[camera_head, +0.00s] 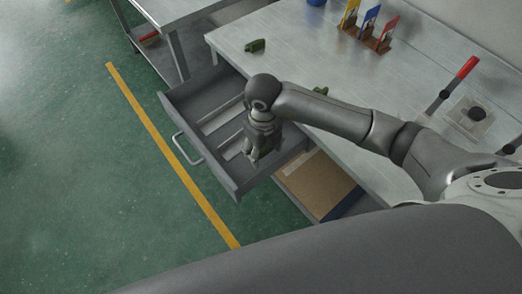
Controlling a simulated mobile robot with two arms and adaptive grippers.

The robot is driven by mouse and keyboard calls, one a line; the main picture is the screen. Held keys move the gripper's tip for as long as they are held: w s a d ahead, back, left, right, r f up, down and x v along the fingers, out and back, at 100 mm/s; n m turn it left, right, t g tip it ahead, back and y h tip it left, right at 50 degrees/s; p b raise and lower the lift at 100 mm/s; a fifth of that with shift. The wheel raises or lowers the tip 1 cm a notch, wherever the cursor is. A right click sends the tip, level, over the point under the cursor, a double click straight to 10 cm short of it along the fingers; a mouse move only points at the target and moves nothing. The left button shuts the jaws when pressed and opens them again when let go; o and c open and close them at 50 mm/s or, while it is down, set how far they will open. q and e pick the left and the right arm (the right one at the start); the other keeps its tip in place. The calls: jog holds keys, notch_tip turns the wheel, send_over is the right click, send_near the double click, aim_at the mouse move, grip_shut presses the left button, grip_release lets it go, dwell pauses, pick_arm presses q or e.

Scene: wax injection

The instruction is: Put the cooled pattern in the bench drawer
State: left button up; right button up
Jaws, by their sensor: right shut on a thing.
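The bench drawer (224,175) is pulled open at the left side of the metal bench. It is grey, with a light bar handle (186,150) on its front and dividers inside. My right gripper (252,160) points down over the drawer's front part. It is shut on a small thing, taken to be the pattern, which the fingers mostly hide. I cannot tell whether that thing touches the drawer floor. One dark green piece (255,46) lies on the bench top near its left edge. Another green piece (320,90) lies behind my right arm. My left gripper is out of view.
The bench top (300,40) holds a rack with blue, yellow and red items (372,38) and a red-handled lever (460,75). A brown board (318,184) lies on a shelf below, right of the drawer. Green floor with a yellow line (165,130) is clear at left.

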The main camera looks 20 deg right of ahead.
aim_at(261, 153)
jog(key=shift+w+f, duration=0.6)
jog(key=shift+f, duration=0.1)
notch_tip(261, 153, down, 2)
jog(key=shift+a+f+p, duration=0.1)
jog(key=shift+p, duration=0.35)
jog(key=shift+f, duration=0.5)
jog(key=shift+f, duration=0.15)
jog(key=o, duration=0.9)
